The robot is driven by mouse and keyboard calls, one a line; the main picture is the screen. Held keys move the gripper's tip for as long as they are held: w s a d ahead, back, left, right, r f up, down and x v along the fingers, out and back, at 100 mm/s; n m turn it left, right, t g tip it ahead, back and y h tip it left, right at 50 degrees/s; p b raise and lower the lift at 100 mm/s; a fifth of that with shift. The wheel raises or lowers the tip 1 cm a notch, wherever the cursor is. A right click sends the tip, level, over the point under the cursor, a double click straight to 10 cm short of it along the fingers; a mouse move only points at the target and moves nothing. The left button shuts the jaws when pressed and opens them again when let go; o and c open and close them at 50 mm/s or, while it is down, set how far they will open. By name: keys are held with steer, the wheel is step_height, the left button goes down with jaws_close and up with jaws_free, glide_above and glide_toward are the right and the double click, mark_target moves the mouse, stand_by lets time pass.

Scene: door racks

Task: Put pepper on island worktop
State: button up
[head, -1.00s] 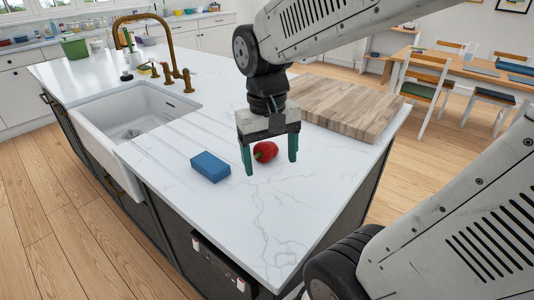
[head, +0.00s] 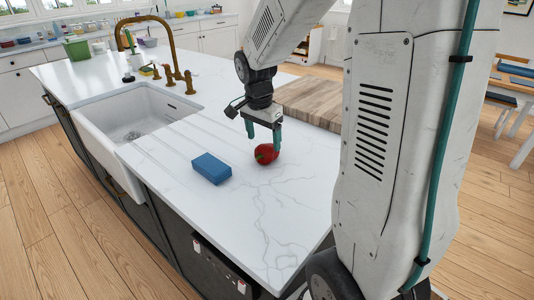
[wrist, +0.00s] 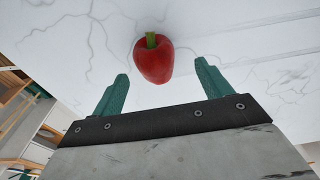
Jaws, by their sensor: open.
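A red pepper (head: 266,154) with a green stem lies on the white marbled island worktop (head: 250,215). In the wrist view the pepper (wrist: 153,58) is beyond the fingertips, roughly centred between them, with clear space around it. My gripper (head: 264,137) is above the pepper in the head view, pointing down, with its teal fingers apart and nothing between them. In the wrist view both fingers of my gripper (wrist: 163,80) show spread apart. Whether a fingertip touches the pepper cannot be told from the head view, but the wrist view shows a gap.
A blue sponge (head: 211,168) lies on the worktop left of the pepper. A wooden board (head: 312,101) lies behind it. A white sink (head: 140,115) with a brass tap (head: 170,60) is at the left. The worktop in front of the pepper is clear.

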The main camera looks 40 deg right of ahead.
mark_target(265, 145)
steer(key=f, duration=0.4)
steer(key=shift+s+d, duration=0.1)
steer(key=shift+s, duration=0.25)
steer(key=shift+f, duration=0.4)
steer(key=c, duration=1.1)
steer(key=shift+r, duration=0.15)
